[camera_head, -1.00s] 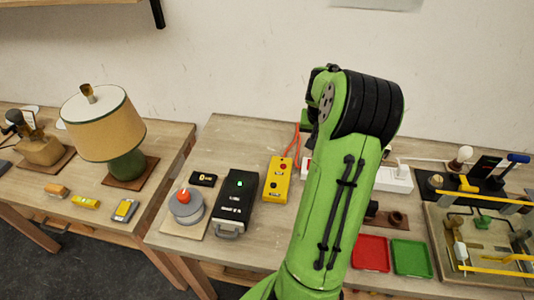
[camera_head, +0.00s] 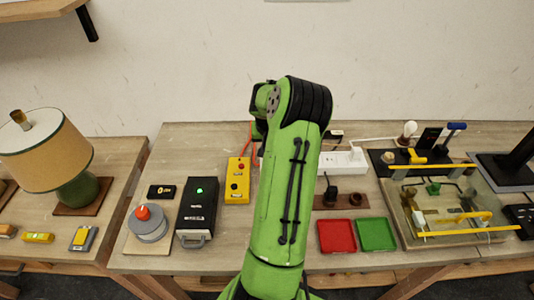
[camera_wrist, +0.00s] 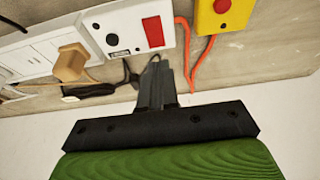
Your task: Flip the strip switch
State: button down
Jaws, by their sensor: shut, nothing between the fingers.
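The white power strip (camera_head: 343,161) lies at the back of the middle table, its left part hidden behind my arm in the head view. In the wrist view, the end of the strip (camera_wrist: 125,48) shows the red strip switch (camera_wrist: 153,31) beside a dark round button. My gripper (camera_wrist: 156,64) is shut and empty. Its fingertips appear just below the strip's edge in the wrist picture, under the switch; whether they touch it I cannot tell. The head view hides the gripper behind my arm.
A yellow box with buttons (camera_head: 237,181) stands left of my arm, with an orange cable (camera_wrist: 184,54) near the switch end. A tan plug (camera_wrist: 70,66) sits in the strip. A red tray (camera_head: 337,236) and a green tray (camera_head: 377,234) lie in front.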

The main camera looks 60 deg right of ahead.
jog(key=x, duration=0.5)
jog(key=shift+s+a+f, duration=0.15)
jog(key=shift+a+f, duration=0.1)
jog(key=shift+f, duration=0.25)
